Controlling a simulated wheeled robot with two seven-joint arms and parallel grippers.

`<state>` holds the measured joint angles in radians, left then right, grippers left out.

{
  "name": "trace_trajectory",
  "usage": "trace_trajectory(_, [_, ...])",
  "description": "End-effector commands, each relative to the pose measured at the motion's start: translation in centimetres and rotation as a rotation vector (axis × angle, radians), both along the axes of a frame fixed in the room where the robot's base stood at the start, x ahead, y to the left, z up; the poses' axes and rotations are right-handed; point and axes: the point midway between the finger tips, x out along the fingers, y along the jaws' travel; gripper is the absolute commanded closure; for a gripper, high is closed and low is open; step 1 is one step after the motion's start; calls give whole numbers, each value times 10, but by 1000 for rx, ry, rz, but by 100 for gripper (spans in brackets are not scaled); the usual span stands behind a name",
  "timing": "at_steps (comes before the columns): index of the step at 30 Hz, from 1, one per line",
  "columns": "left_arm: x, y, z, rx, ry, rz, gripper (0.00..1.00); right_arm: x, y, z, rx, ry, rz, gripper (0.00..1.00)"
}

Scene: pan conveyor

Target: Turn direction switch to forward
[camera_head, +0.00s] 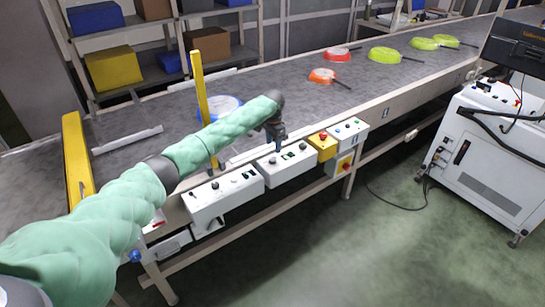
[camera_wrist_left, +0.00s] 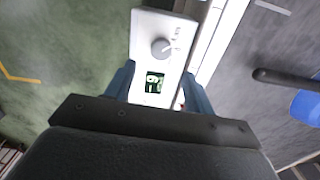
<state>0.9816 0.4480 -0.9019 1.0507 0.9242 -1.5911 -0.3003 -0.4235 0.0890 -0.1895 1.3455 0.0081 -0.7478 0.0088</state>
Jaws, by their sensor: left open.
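A white control box (camera_head: 290,165) is mounted on the near side of the conveyor. Its grey rotary knob (camera_wrist_left: 160,47) shows in the left wrist view, with small markings beside it and a small green-lit display (camera_wrist_left: 155,82) below. Whether this knob is the direction switch I cannot tell, as the labels are too small to read. My left gripper (camera_head: 277,143) hangs over this box, pointing down. In the left wrist view its blue fingers (camera_wrist_left: 158,92) are apart and empty, one on each side of the box's lower part; the knob lies farther up the picture.
A second white control box (camera_head: 222,197) is to the left; a yellow box with a red button (camera_head: 322,144) is to the right. Several coloured pans, including a green one (camera_head: 384,55), lie on the conveyor (camera_head: 250,95). A yellow post (camera_head: 203,105) stands beside my arm.

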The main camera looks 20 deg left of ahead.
Motion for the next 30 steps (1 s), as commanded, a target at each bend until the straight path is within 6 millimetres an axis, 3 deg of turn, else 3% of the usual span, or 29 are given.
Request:
trace_trajectory(7, [-1, 4, -8, 0, 20, -3, 46, -4, -4, -8, -3, -7, 2, 100])
trace_trajectory(21, [-1, 3, -67, 0, 18, -2, 46, -25, -22, -44, -16, -33, 13, 100])
trace_trajectory(30, [-1, 3, -76, 0, 16, -3, 46, -29, -25, -50, -18, -38, 15, 100])
